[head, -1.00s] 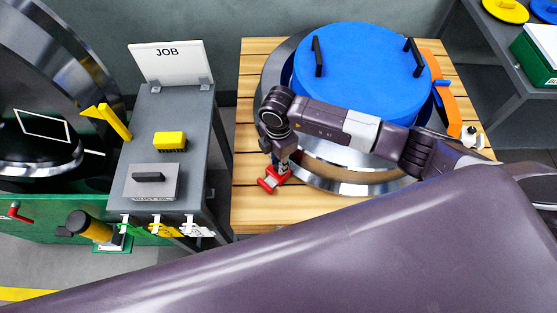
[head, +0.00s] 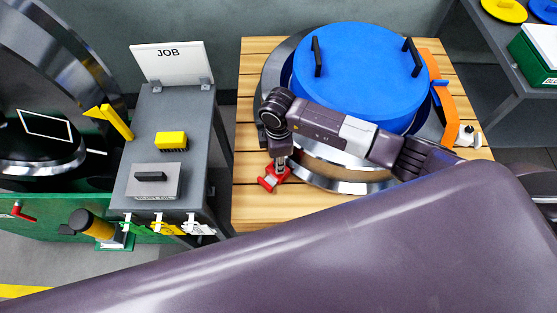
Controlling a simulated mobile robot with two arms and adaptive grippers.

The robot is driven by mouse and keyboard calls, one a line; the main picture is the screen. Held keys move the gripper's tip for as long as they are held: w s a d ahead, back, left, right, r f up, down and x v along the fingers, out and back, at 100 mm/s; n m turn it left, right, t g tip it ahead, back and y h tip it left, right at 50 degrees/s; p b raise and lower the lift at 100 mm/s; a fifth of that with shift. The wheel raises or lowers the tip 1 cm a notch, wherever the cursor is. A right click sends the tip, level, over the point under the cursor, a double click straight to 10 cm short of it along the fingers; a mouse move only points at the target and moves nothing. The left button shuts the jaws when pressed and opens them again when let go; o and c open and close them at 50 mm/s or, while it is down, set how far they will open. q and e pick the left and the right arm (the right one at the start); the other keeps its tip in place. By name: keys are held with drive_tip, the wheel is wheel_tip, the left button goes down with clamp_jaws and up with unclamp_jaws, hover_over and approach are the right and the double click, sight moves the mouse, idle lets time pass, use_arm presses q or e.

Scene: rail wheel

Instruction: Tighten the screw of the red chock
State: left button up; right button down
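The small red chock (head: 268,184) sits on the wooden slats at the lower left edge of the metal wheel. My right gripper (head: 282,168) points down directly at the chock's upper right part. It is small and partly dark here, so I cannot tell whether its fingers are open, shut or touching. The screw is not distinguishable and seems hidden by the gripper. The arm reaches in from the right across the wheel's front. My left gripper is not in view.
A blue round cover (head: 360,75) with black handles lies on the wheel (head: 345,185). An orange curved piece (head: 447,105) stands at its right. A grey cart (head: 200,120) with a JOB sign (head: 170,62) stands left. Bare slats (head: 250,208) lie in front of the chock.

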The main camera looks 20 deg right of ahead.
drive_tip(key=shift+r, duration=0.1)
drive_tip(key=c, duration=1.7)
unclamp_jaws()
wheel_tip(320, 180, up, 12)
